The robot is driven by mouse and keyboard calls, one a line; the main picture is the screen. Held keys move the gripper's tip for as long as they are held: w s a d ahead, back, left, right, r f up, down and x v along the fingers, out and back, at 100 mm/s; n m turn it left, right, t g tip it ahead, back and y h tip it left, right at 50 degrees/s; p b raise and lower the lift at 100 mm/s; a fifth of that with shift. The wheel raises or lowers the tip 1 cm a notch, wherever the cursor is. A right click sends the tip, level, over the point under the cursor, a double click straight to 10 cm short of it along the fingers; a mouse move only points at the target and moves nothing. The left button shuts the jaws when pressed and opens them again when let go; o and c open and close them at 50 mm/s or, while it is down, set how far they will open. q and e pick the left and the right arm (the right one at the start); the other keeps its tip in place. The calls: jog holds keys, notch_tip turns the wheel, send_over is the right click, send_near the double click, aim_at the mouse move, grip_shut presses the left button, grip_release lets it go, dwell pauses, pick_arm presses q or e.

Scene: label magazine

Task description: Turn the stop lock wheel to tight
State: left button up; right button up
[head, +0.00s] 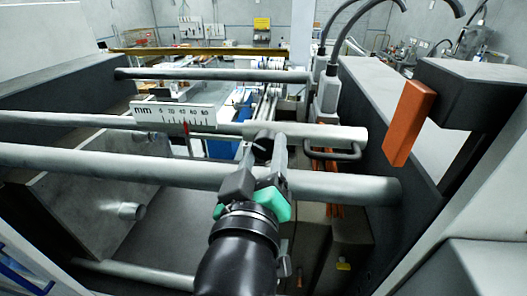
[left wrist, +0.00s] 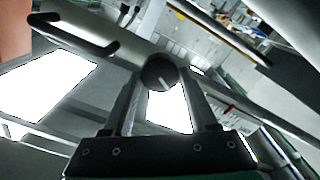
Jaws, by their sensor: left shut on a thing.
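The stop lock wheel (head: 261,138) is a small dark round knob on the middle grey rod, near the rod's right part. In the left wrist view the wheel (left wrist: 158,71) shows its round face with a short pale mark on it. My left gripper (head: 266,148) reaches up from the bottom of the head view, and its two fingers are closed on the sides of the wheel. The same fingers (left wrist: 162,84) flank the wheel in the left wrist view. No tight marking is readable. My right gripper is not in view.
A white millimetre scale (head: 172,114) with a red pointer stands left of the wheel. A dark bar handle (head: 333,153) is close on the right. Thick grey rods (head: 130,165) cross in front and behind. An orange block (head: 410,122) hangs at the right.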

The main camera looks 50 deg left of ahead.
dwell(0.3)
pick_arm(q)
jog(key=o, duration=1.4)
jog(key=shift+c, duration=0.2)
jog(key=b+v, duration=0.1)
jog(key=v, duration=1)
jog(key=shift+s+d+b, duration=0.25)
jog(key=shift+s+b, duration=0.05)
jog(key=shift+b, duration=0.05)
